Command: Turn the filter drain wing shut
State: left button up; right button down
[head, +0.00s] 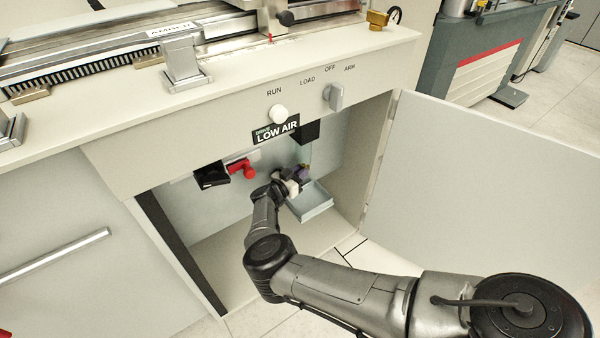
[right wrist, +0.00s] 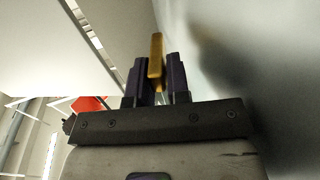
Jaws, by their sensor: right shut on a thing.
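In the right wrist view a flat brass-coloured wing (right wrist: 156,50) stands upright between the two dark purple fingers of my right gripper (right wrist: 158,74). The fingers are shut on it, and its upper end sticks out past the fingertips. In the head view my right gripper (head: 301,174) is small and inside the open cabinet, just above a blue-grey tray. The wing is mostly hidden there by the gripper, and its angle cannot be told. My left gripper is not in view.
The blue-grey tray (head: 312,203) sits under my right gripper. A red handle (head: 243,167) and a black part (head: 211,175) are to its left. A black block (head: 307,130) hangs above. The cabinet door (head: 480,190) stands open at right. The cabinet floor is clear.

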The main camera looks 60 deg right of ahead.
jog(key=c, duration=1.2)
grip_release()
jog(key=shift+o, duration=0.2)
jog(key=shift+a, duration=0.25)
jog(key=w+a+p, duration=0.2)
jog(key=a+p, duration=0.3)
jog(key=a, duration=0.8)
